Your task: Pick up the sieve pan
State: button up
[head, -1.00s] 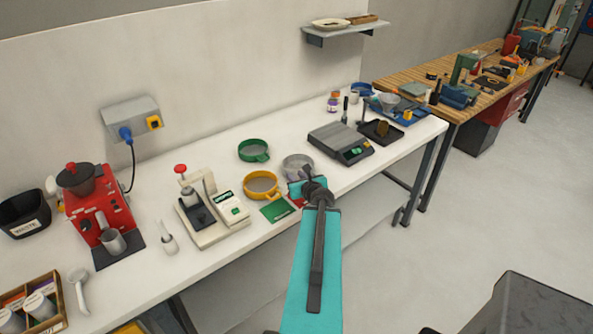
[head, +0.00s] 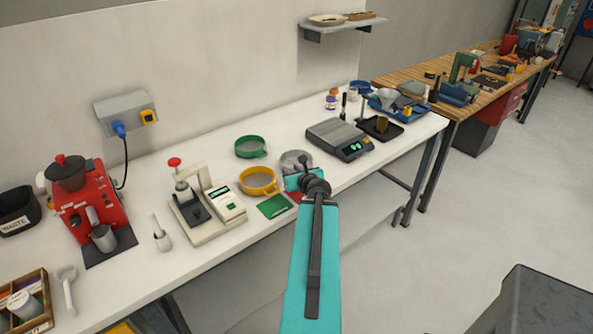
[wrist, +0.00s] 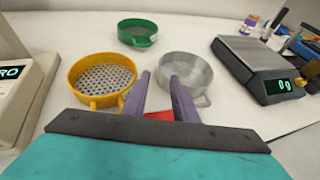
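A round grey metal pan, likely the sieve pan, stands on the white bench; it shows in the wrist view (wrist: 190,72) and partly in the head view (head: 294,158), where my arm hides its near side. A yellow sieve with a perforated floor (wrist: 102,78) stands left of it, and a green sieve (wrist: 137,32) stands farther back. My gripper (wrist: 160,76) is open, its two purple fingers apart and nothing seen between them. The fingertips point at the near left side of the grey pan. Whether they touch its rim I cannot tell.
A scale (head: 340,138) stands right of the grey pan. A green card (head: 274,206) and a red card (wrist: 158,115) lie near the bench's front edge. A white press-like device (head: 207,205) stands left. Free bench top lies around the green sieve.

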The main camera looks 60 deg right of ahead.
jog(key=shift+w+d+f+b, duration=0.4)
jog(key=shift+w+d+b, duration=0.05)
jog(key=shift+b, duration=2.2)
jog(key=p+x, duration=0.1)
jog(key=x, duration=0.1)
jog(key=shift+w+d, duration=0.15)
jog(key=shift+w, duration=0.1)
jog(key=shift+x, duration=1.5)
jog(key=shift+w+d+p, duration=0.1)
jog(key=shift+p, duration=0.2)
jog(key=shift+p+x, duration=0.85)
jog(key=shift+x, duration=1.6)
jog(key=shift+f, duration=0.15)
jog(key=shift+c, duration=0.5)
grip_shut()
